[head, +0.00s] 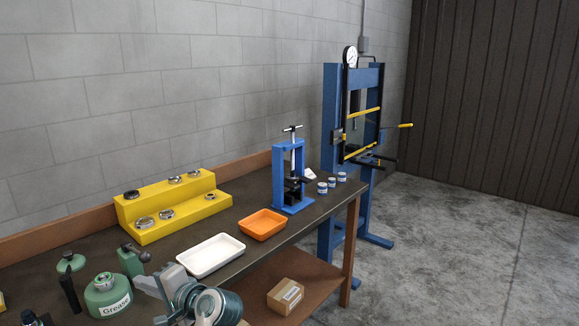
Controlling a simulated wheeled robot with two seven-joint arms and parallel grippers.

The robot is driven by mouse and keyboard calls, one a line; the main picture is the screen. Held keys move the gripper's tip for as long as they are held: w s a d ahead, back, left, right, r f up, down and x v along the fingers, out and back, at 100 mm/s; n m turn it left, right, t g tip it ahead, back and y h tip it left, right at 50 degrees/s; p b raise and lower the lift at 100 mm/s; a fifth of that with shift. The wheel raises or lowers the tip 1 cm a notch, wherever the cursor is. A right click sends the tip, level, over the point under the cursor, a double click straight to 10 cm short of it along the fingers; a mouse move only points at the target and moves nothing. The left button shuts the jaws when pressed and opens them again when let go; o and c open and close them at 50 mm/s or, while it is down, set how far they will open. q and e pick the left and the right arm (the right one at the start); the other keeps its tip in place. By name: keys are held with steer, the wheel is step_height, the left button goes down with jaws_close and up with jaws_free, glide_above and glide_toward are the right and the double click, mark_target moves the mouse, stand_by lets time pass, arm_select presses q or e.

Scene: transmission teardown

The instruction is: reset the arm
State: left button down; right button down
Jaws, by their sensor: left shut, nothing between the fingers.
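My left gripper (152,284) is at the bottom of the head view, grey, above the front part of the workbench. It is shut and empty. It shows just right of the green grease tub (107,298) and in front of the white tray (211,255). My grey left wrist covers part of the bench's front edge. My right gripper is not in view.
The dark workbench (255,210) also bears a yellow stepped stand (162,200) with several metal rings, an orange tray (262,224), a blue bench press (292,175) and small tins (332,183). A cardboard box (285,296) sits on the lower shelf. A blue floor press (331,130) stands beyond.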

arm_select(q)
steer(key=s+d+f+n+h, duration=0.1)
steer(key=s+f+h, duration=0.2)
steer(key=s+f, duration=0.6)
steer(key=s+d+f+h, duration=0.1)
steer(key=s+f+h, duration=0.4)
steer(key=f, duration=0.8)
steer(key=s+d+f+n+g+h, duration=0.1)
steer(key=s+d+f+h, duration=0.15)
steer(key=s, duration=0.55)
steer(key=s+d+f+n+g+h, duration=0.1)
steer(key=s+d+f+g+h, duration=0.15)
steer(key=s, duration=0.65)
steer(key=s+d+f+n+h, duration=0.15)
steer(key=s+d, duration=0.25)
steer(key=s, duration=0.4)
step_height(320, 180, down, 30)
steer(key=s+m+g, duration=0.1)
steer(key=s+g, duration=0.1)
steer(key=s+a+f, duration=0.3)
steer(key=s+f, duration=1.3)
steer(key=shift+s+f, duration=0.3)
steer(key=shift+s, duration=0.1)
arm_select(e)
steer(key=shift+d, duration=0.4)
